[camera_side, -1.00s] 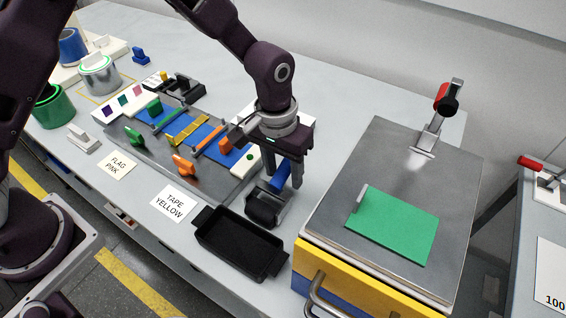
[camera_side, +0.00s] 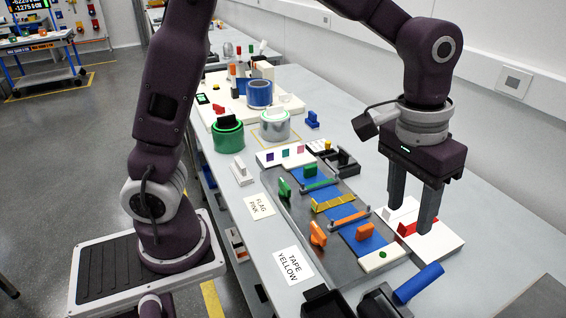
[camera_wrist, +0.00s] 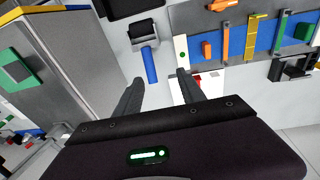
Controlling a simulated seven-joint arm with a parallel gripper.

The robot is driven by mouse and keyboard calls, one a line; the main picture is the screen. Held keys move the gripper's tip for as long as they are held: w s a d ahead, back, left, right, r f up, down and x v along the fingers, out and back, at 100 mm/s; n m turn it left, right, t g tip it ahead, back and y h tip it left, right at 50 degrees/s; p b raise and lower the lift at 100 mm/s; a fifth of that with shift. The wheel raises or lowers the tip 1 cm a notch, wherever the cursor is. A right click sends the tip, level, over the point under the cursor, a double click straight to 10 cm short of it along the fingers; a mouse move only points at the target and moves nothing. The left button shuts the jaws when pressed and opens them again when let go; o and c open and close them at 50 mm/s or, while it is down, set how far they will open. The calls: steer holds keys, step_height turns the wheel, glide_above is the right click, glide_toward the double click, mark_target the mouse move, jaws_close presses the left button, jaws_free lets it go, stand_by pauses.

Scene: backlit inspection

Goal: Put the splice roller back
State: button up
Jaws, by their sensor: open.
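The splice roller shows a blue handle (camera_side: 418,284) at the lower right of the side view. The handle slants up out of a dark holder (camera_side: 383,304), cut by the frame's bottom edge. In the wrist view the blue handle (camera_wrist: 150,66) points toward my gripper, and the grey roller end (camera_wrist: 143,33) sits at the dark holder; I cannot tell how fully it is seated. My gripper (camera_side: 411,218) is open and empty, fingers down, apart from the handle and farther back along the table. Its fingers also show in the wrist view (camera_wrist: 160,85).
A white block with a red part (camera_side: 408,229) stands close by my fingers. The grey splice plate (camera_side: 345,235) carries blue strips, a yellow strip and orange and green clips. A black tray (camera_wrist: 135,8) lies beyond the holder. A grey-topped box with a green pad (camera_wrist: 18,70) is at left.

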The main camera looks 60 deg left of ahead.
steer(key=s+a+r+t, duration=0.2)
steer(key=s+a+r, duration=0.5)
steer(key=s+a, duration=0.1)
steer(key=s+a+t, duration=0.1)
steer(key=s+a, duration=0.1)
steer(key=s, duration=0.4)
steer(key=s+a+f+t+y, duration=0.1)
steer(key=s+a, duration=0.2)
steer(key=s, duration=0.2)
steer(key=shift+s+a, duration=0.25)
steer(key=shift+s, duration=0.15)
